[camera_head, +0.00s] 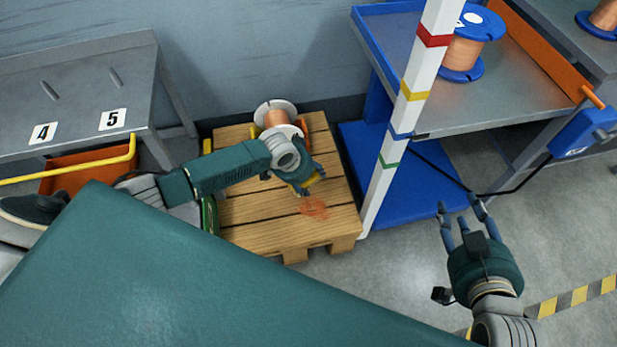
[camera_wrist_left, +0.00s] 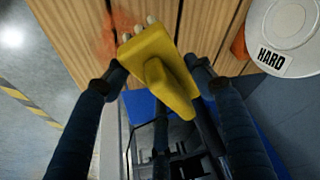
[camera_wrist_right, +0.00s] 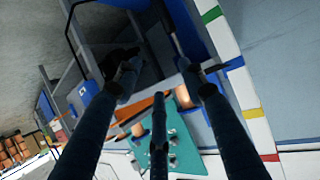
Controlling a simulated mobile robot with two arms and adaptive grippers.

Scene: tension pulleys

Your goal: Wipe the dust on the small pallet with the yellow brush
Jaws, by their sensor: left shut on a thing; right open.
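The small wooden pallet (camera_head: 262,230) stands on the floor left of the striped post. A reddish-orange dust patch (camera_head: 314,208) lies on its boards toward the front right; it also shows in the left wrist view (camera_wrist_left: 124,22). My left gripper (camera_head: 303,186) is over the pallet, shut on the yellow brush (camera_wrist_left: 162,72). The brush's pale bristles are close to the boards beside the dust; whether they touch is unclear. In the head view the gripper mostly hides the brush. My right gripper (camera_head: 462,212) is open and empty, right of the post over the floor.
A copper spool with white flanges (camera_head: 277,112) stands at the pallet's back; its HARD label (camera_wrist_left: 285,30) shows in the left wrist view. A striped post (camera_head: 408,105) and blue shelf rack (camera_head: 385,195) stand close on the right. A grey table (camera_head: 75,95) is at left.

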